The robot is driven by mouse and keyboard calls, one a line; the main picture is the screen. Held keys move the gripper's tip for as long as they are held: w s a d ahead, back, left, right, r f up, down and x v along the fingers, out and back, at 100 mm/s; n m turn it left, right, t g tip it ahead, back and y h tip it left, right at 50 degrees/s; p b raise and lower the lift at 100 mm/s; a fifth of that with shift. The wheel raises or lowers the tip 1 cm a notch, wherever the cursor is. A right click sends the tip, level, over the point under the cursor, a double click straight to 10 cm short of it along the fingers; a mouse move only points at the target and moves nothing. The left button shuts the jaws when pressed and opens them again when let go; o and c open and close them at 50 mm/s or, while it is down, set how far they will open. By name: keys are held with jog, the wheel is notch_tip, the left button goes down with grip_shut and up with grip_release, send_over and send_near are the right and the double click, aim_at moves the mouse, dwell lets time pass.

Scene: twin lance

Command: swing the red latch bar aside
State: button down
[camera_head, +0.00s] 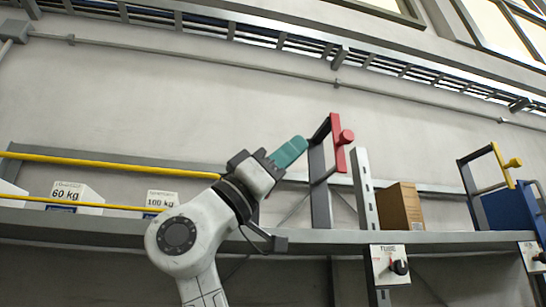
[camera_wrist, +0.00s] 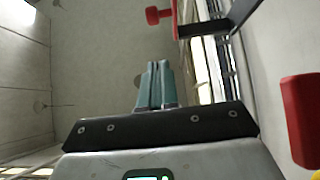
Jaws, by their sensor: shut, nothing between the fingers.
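The red latch bar (camera_head: 338,158) stands near upright on a dark bracket (camera_head: 320,190) above the shelf in the head view, with a round red knob (camera_head: 346,136) on its right side. In the wrist view a red bar (camera_wrist: 176,20) with a knob (camera_wrist: 155,15) shows at the top, above and apart from the fingertips. My gripper (camera_head: 304,143) has teal fingers, shut and empty, pointing up and right just left of the bracket. The fingers (camera_wrist: 160,64) lie together in the wrist view. The head view does not settle whether they touch the bracket.
A brown box (camera_head: 400,208) and grey post (camera_head: 363,190) stand right of the bracket. A second bracket with a yellow bar (camera_head: 503,165) is farther right. White weight boxes (camera_head: 77,197) sit left behind yellow rails (camera_head: 110,162). An unidentified red part (camera_wrist: 301,118) is at the wrist view's right edge.

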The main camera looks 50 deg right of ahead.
aim_at(340, 135)
jog(key=s+d+r+p, duration=0.2)
jog(key=s+d, duration=0.1)
jog(key=d, duration=0.2)
jog(key=shift+s, duration=0.25)
jog(key=shift+f, duration=0.15)
jog(key=shift+s+d+f+b, duration=0.1)
jog(key=shift+b, duration=0.3)
jog(key=shift+d, duration=0.1)
